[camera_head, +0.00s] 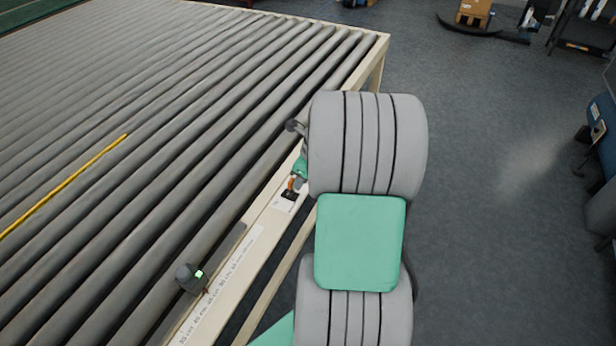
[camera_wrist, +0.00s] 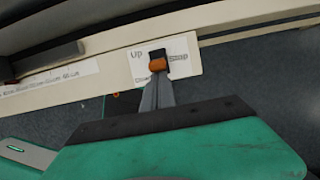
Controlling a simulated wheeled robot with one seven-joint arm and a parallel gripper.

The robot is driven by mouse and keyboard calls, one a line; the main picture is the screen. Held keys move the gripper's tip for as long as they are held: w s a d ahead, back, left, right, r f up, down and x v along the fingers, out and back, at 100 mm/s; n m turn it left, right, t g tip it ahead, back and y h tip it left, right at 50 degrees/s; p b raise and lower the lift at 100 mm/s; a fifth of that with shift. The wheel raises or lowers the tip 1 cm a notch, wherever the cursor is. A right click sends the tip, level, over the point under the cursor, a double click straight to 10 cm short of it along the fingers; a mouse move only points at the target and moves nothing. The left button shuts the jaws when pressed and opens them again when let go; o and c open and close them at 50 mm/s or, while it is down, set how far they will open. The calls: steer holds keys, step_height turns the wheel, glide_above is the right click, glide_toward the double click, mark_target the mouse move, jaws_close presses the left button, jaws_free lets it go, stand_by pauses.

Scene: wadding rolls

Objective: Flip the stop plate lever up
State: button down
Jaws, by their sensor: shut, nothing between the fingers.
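The stop plate lever (camera_wrist: 157,64) is a small orange handle on a black base. It sits on a white label with the words "Up" and "Stop" in the wrist view. In the head view the lever (camera_head: 291,184) shows orange beside my arm, on the cream conveyor rail. My gripper (camera_wrist: 157,80) is shut and empty, its grey fingertips at the lower edge of the orange handle. They look very close to it or touching; I cannot tell which. In the head view my gripper (camera_head: 298,184) is partly hidden by my arm.
The roller conveyor (camera_head: 150,130) fills the left, with a yellow strip (camera_head: 65,185) across it. A dark device with a green light (camera_head: 190,278) sits on the rail, near a printed ruler strip (camera_head: 225,275). Open grey floor (camera_head: 490,200) lies to the right.

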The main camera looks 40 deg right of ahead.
steer(key=shift+w+a+r+g+h+p, duration=0.35)
steer(key=shift+w+g+p, duration=0.25)
steer(key=shift+g, duration=0.2)
steer(key=shift+w+a+g+h, duration=0.3)
steer(key=shift+w+g, duration=0.3)
steer(key=shift+g, duration=0.3)
steer(key=shift+w, duration=0.2)
steer(key=shift+w+r, duration=0.1)
steer(key=shift+w, duration=0.1)
steer(key=s+d+r, duration=0.2)
steer(key=s, duration=0.2)
step_height(320, 180, up, 9)
steer(key=b, duration=0.2)
glide_above(289, 181)
steer(key=s+d, duration=0.2)
steer(key=shift+s+a, duration=0.15)
